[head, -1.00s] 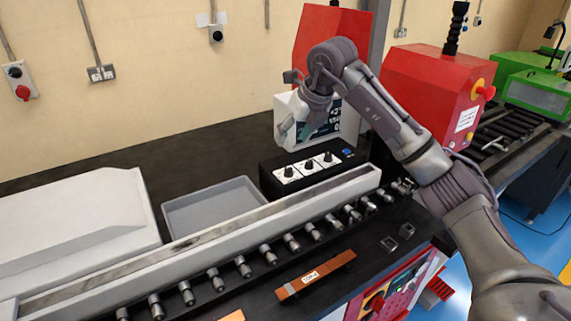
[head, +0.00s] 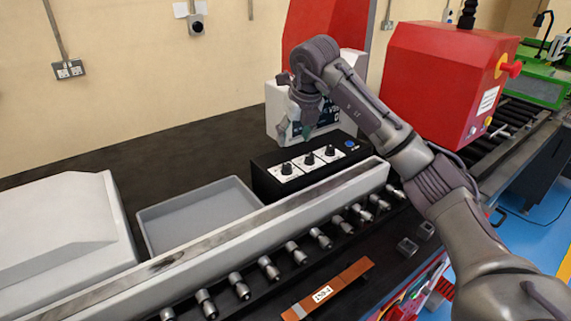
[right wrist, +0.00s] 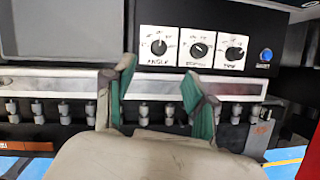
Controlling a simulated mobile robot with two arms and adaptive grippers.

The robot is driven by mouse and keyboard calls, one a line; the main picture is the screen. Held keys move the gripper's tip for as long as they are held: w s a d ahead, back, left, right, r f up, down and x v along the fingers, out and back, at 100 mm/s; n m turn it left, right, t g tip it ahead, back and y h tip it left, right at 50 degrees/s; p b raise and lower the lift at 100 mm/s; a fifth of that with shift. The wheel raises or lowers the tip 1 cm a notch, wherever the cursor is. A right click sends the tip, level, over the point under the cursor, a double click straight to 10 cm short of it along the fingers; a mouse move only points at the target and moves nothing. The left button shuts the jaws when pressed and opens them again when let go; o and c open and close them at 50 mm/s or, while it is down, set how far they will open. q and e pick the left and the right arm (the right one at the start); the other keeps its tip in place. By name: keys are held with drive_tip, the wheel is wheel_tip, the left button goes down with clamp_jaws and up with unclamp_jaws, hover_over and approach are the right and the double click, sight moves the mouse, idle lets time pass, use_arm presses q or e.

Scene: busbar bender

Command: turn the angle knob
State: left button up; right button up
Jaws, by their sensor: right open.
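The angle knob (right wrist: 158,47) is a black dial on a white plate marked ANGLE in the right wrist view. It is the leftmost of three dials on a black control box (right wrist: 212,12). In the head view the angle knob (head: 287,168) sits at the box's left end. My right gripper (head: 295,133) is open and empty, above the box in the head view. In the right wrist view its green-padded fingers (right wrist: 160,72) are spread, with their tips below the angle plate and apart from the knob. My left gripper is in neither view.
Two other dials (head: 310,159) (head: 330,150) and a blue button (head: 350,144) are on the box. A grey tray (head: 200,212) lies left of it. A long pale rail (head: 250,228) and a row of metal rollers (head: 269,268) run in front. A red machine (head: 440,80) stands to the right.

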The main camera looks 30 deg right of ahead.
sight(287, 165)
drive_tip(key=p+x, duration=0.3)
drive_tip(key=x, duration=0.7)
drive_tip(key=shift+w+f, duration=0.1)
drive_tip(key=shift+f, duration=0.25)
drive_tip(key=shift+w+f, duration=0.15)
drive_tip(key=shift+f, duration=0.3)
clamp_jaws()
